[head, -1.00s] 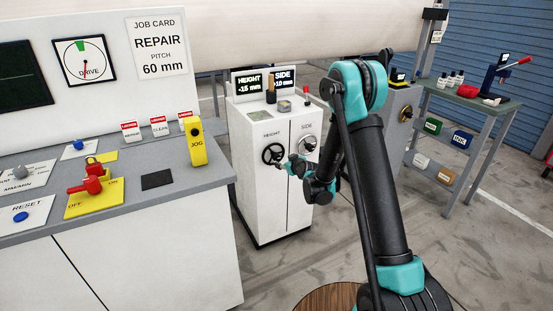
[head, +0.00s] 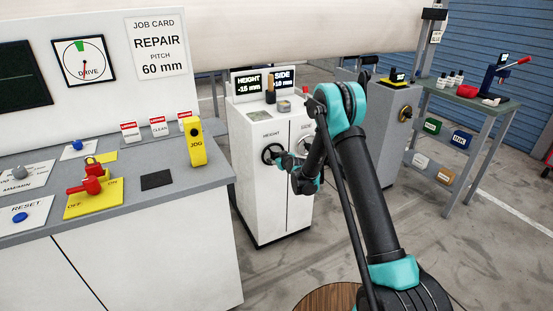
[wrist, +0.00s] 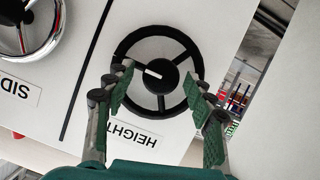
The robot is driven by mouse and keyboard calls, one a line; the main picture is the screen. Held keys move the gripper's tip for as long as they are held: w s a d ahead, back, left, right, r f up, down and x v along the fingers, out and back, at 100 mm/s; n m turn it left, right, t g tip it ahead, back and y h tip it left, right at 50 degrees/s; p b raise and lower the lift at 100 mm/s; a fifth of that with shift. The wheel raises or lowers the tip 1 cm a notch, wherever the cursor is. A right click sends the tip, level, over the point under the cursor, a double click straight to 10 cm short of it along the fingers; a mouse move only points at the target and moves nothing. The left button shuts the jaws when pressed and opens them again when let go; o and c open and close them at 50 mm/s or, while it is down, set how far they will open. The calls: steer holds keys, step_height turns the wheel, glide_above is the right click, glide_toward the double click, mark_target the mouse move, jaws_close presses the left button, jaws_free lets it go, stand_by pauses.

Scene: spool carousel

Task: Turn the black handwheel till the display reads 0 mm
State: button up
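In the wrist view the black handwheel (wrist: 162,76) is seen face on, with three spokes, a hub and a white mark pointing left. My gripper (wrist: 158,82) is open, its two green-padded fingers apart over the left and right parts of the wheel. I cannot tell whether they touch the rim. In the head view my gripper (head: 281,158) is close in front of the wheel. The HEIGHT display (head: 248,84) reads -15 mm.
A silver handwheel (wrist: 48,42) labelled SIDE is beside the black one, partly behind my arm in the head view. The SIDE display (head: 284,79) is partly unclear, showing 10 mm. A grey control desk (head: 215,180) stands left. A yellow JOG box (head: 196,145) is on it.

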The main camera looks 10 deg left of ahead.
steer(key=c, duration=1.1)
steer(key=shift+m, duration=0.3)
steer(key=shift+w+d+m+g+y, duration=0.15)
steer(key=shift+m+g+y, duration=0.35)
steer(key=shift+m+y, duration=0.55)
steer(key=m+y, duration=0.1)
steer(key=m, duration=0.1)
steer(key=m+g+y, duration=0.1)
steer(key=m, duration=0.1)
steer(key=shift+d+f, duration=0.1)
steer(key=shift+d, duration=0.1)
steer(key=m+y, duration=0.1)
steer(key=m, duration=0.1)
steer(key=shift+w+f+m+g+y, duration=0.1)
steer(key=shift+m+g+y, duration=0.15)
steer(key=shift+m+g, duration=0.1)
steer(key=m+y, duration=0.1)
steer(key=m, duration=0.1)
steer(key=shift+d+f+m+y, duration=0.1)
steer(key=shift+f+m+y, duration=0.05)
steer(key=shift+m+y, duration=0.2)
steer(key=m+t+y, duration=0.1)
steer(key=m, duration=0.2)
steer(key=m+y, duration=0.1)
steer(key=m, duration=0.2)
steer(key=shift+f+t, duration=0.2)
steer(key=shift+t, duration=0.15)
steer(key=shift+m, duration=0.25)
